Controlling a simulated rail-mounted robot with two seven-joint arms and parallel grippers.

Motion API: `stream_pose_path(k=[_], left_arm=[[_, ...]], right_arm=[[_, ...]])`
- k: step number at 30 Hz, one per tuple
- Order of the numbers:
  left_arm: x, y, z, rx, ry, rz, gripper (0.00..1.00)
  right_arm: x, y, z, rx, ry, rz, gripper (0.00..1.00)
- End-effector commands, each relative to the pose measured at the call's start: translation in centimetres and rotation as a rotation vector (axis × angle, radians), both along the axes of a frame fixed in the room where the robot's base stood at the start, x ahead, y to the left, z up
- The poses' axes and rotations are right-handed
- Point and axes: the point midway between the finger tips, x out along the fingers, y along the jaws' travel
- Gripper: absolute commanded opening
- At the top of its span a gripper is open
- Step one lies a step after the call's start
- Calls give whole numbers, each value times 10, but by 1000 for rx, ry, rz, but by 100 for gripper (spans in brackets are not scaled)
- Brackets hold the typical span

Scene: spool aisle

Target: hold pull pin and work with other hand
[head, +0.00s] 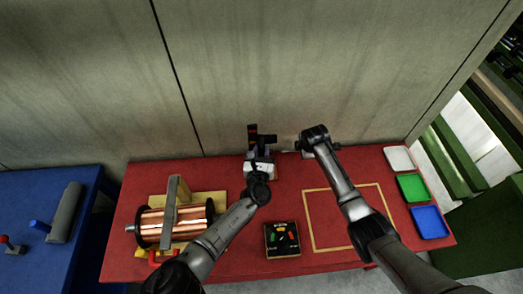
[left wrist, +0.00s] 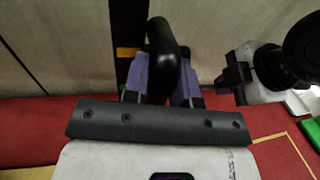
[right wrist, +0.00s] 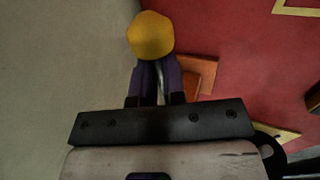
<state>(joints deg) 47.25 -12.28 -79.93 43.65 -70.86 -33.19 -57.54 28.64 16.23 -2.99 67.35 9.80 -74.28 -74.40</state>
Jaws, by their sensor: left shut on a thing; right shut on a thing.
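My left gripper (head: 260,150) is at the back of the red table, beside a dark upright post (head: 252,134) with an orange band. In the left wrist view its fingers (left wrist: 162,88) are shut on a black rounded handle (left wrist: 162,45). My right gripper (head: 299,147) is a little to the right, near the wall. In the right wrist view its fingers (right wrist: 156,80) are shut at a yellow round knob (right wrist: 151,36), above an orange-brown block (right wrist: 198,75). The knob's shaft is mostly hidden by the fingers. I cannot tell which held part is the pull pin.
A copper spool (head: 174,224) lies in a yellow cradle at left. A black box (head: 282,239) with coloured parts stands front centre. A yellow outline (head: 307,222) marks bare table. White (head: 399,158), green (head: 412,187) and blue (head: 430,222) trays stand right. The wall is close behind.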

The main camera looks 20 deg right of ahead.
Motion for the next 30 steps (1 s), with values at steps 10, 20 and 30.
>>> stream_pose_path(k=[10,20,30], left_arm=[[-1,-3,38,-7,-2,-3,0],[0,-2,109,-5,-10,-4,0],[-1,-2,124,1,-9,-6,0]], right_arm=[[-1,-1,-2,-2,4,-1,0],[-1,-1,-2,-1,5,-1,0],[-1,-1,-2,-1,6,-1,0]])
